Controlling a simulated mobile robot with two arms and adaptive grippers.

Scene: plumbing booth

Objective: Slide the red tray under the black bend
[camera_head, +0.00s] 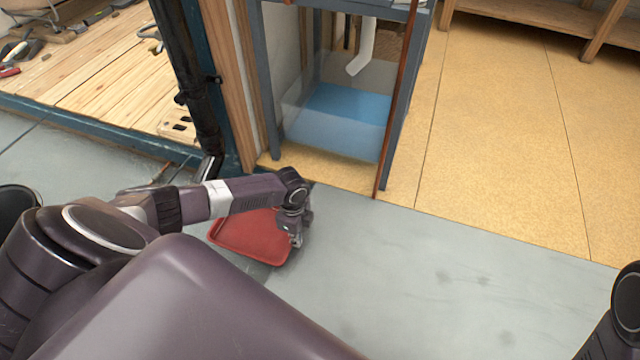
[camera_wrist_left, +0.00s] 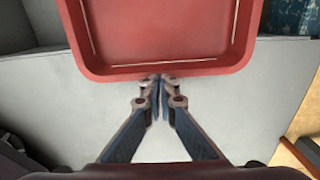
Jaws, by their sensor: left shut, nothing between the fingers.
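The red tray (camera_head: 248,236) lies flat on the grey floor, partly hidden behind my left arm in the head view. In the left wrist view the tray (camera_wrist_left: 160,32) fills the top, with its near rim toward the gripper. My left gripper (camera_head: 297,238) is shut and empty at the tray's right edge. In the left wrist view its closed fingertips (camera_wrist_left: 160,80) meet at the middle of that rim, touching or very close to it. The black bend (camera_head: 206,140) is at the lower end of the dark upright pipe, beyond the tray and to its left. My right gripper is out of view.
A blue-grey frame (camera_head: 262,80) with a blue panel (camera_head: 345,115) and white pipe (camera_head: 363,48) stands beyond the tray. A wooden deck (camera_head: 90,75) with tools is at the left. The grey floor (camera_head: 430,280) to the right is clear.

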